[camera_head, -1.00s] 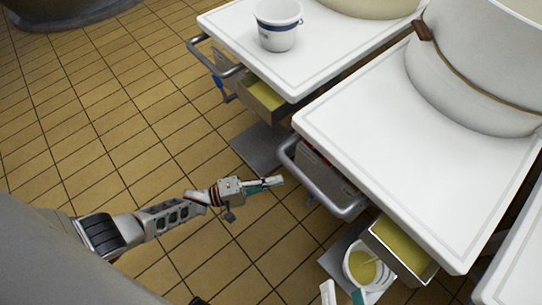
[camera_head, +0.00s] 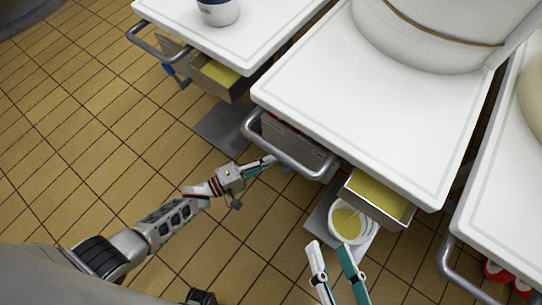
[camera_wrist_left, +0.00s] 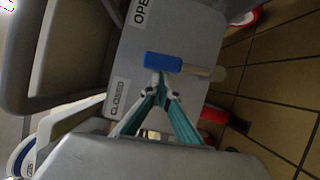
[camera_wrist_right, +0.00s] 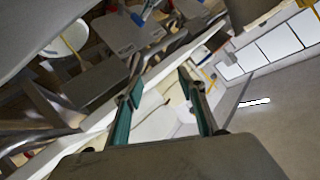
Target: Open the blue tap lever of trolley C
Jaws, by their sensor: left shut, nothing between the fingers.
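The blue tap lever (camera_wrist_left: 163,62) shows in the left wrist view in front of a grey panel (camera_wrist_left: 195,30) with OPEN and CLOSED labels. My left gripper (camera_wrist_left: 160,86) is shut, its tips just below the lever; I cannot tell whether they touch it. In the head view my left gripper (camera_head: 268,161) is at the front of the middle trolley (camera_head: 370,100), below its handle rail (camera_head: 290,155); this lever is hidden there. No trolley letter is readable. My right gripper (camera_head: 338,246) is open and empty near the white bucket; its spread fingers also show in the right wrist view (camera_wrist_right: 162,78).
A white bucket (camera_head: 366,232) with yellow liquid stands below a yellow-filled drawer (camera_head: 378,193). Another trolley (camera_head: 255,30) with a blue lever (camera_head: 168,69) stands at left, and a third (camera_head: 500,200) at right. Open tiled floor lies at left.

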